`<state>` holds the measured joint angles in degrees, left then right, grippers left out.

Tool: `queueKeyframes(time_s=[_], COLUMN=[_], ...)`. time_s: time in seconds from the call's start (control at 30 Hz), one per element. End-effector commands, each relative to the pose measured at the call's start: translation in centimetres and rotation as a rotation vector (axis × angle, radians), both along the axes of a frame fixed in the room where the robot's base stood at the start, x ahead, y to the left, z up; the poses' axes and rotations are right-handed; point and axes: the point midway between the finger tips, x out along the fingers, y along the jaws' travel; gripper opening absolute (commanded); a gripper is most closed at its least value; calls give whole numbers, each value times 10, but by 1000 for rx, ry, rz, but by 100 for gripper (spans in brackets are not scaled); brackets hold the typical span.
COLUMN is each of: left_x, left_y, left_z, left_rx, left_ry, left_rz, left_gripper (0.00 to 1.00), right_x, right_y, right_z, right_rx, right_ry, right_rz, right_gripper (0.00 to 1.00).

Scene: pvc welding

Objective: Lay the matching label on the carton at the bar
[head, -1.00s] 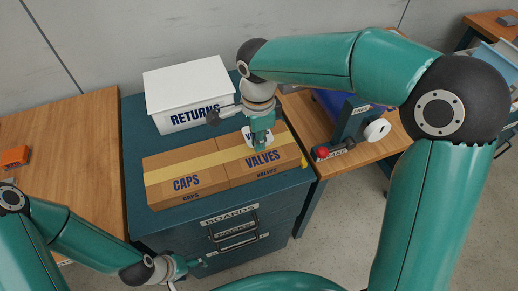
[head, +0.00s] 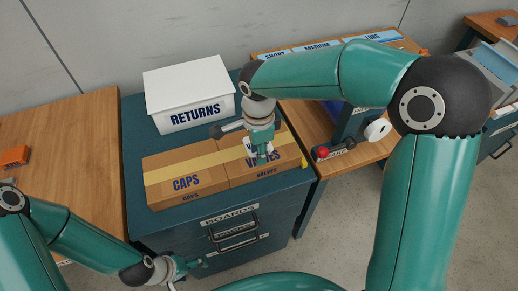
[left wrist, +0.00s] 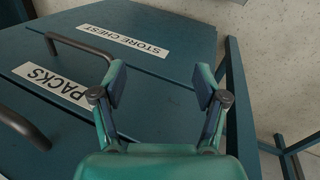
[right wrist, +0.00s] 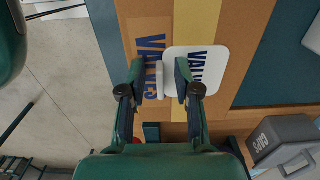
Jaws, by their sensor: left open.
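The brown VALVES carton (head: 283,158) sits beside the CAPS carton (head: 186,182) on a dark teal chest, yellow tape across both. My right gripper (head: 264,156) is over the VALVES carton and covers part of its lettering. In the right wrist view, a white label with blue lettering starting "VAL" (right wrist: 205,72) is over the tape at the carton top; I cannot tell whether it lies fully flat. A white upright tab (right wrist: 160,80) stands between my parted right fingers, with gaps on both sides. My left gripper (left wrist: 160,90) is open and empty, before the chest drawers.
A white RETURNS box (head: 190,95) stands behind the cartons. A grey block with a handle (right wrist: 285,140) is near the carton. Right, a wooden bench holds a red-knobbed device (head: 323,152) and a white roll (head: 377,130). PACKS drawer (left wrist: 52,86) faces my left gripper.

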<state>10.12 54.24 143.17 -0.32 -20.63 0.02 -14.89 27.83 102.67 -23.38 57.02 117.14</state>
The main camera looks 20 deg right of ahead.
Motion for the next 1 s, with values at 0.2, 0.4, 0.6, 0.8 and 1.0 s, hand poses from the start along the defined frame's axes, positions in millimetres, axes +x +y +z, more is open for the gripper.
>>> queueKeyframes(time_s=[0.2, 0.4, 0.6, 0.8, 1.0], left_x=[0, 0, 0, 0, 0], left_y=[0, 0, 0, 0, 0], left_z=[3, 3, 4, 7, 8], left_rx=[0, 0, 0, 0, 0], left_ry=[0, 0, 0, 0, 0], left_rz=[0, 0, 0, 0, 0], left_gripper=[73, 73, 73, 73, 73], right_x=[0, 1, 1, 1, 0], right_y=[0, 0, 1, 1, 1], right_z=[2, 23, 64, 101, 119], right_rx=[0, 1, 2, 1, 0], right_ry=[0, -3, -5, -3, 0], right_rz=[0, 0, 0, 1, 1], right_gripper=[32, 32, 32, 32, 32])
